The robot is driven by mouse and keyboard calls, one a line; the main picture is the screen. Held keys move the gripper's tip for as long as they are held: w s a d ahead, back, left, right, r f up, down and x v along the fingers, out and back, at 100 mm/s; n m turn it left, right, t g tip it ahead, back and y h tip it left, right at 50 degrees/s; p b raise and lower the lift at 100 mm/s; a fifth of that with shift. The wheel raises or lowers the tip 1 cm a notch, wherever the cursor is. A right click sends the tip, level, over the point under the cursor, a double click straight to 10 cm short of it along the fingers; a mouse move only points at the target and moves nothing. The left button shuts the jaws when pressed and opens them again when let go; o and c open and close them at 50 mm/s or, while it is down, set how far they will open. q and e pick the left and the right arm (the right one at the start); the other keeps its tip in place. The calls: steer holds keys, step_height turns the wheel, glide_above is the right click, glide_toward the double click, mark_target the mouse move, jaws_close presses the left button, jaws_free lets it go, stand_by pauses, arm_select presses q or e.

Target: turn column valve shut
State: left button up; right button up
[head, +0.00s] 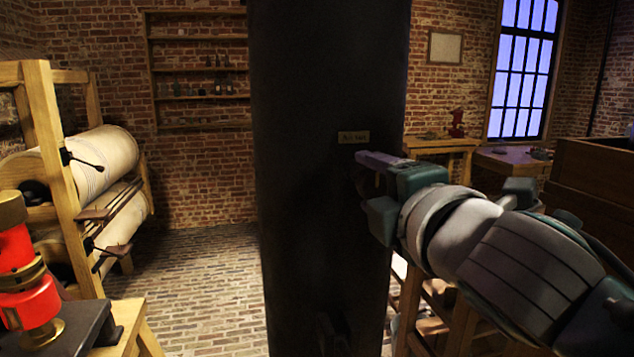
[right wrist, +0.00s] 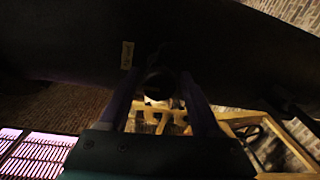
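The dark column (head: 320,220) stands upright in the middle of the head view, with a small label plate (head: 353,137) on it. My right gripper (head: 362,172) is at the column's right side, just below the plate. In the right wrist view, the column (right wrist: 70,40) crosses the top with the plate (right wrist: 127,55) on it. A dark round knob, apparently the valve (right wrist: 158,80), shows between the tips of my right gripper (right wrist: 163,88). The fingers are apart, and I see no clear grip on the knob. The valve is hidden in the head view. My left gripper is not in view.
A wooden frame with cloth rolls (head: 85,165) stands at the left. A red and brass device (head: 28,275) is at the lower left. Shelves (head: 200,70) hang on the back wall. A wooden bench (head: 440,147) is behind my right arm. The brick floor left of the column is clear.

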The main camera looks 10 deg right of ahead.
steer(key=shift+o, duration=0.7)
steer(key=s+b, duration=0.2)
steer(key=s, duration=0.8)
steer(key=shift+d+r, duration=0.15)
steer(key=shift+r, duration=0.25)
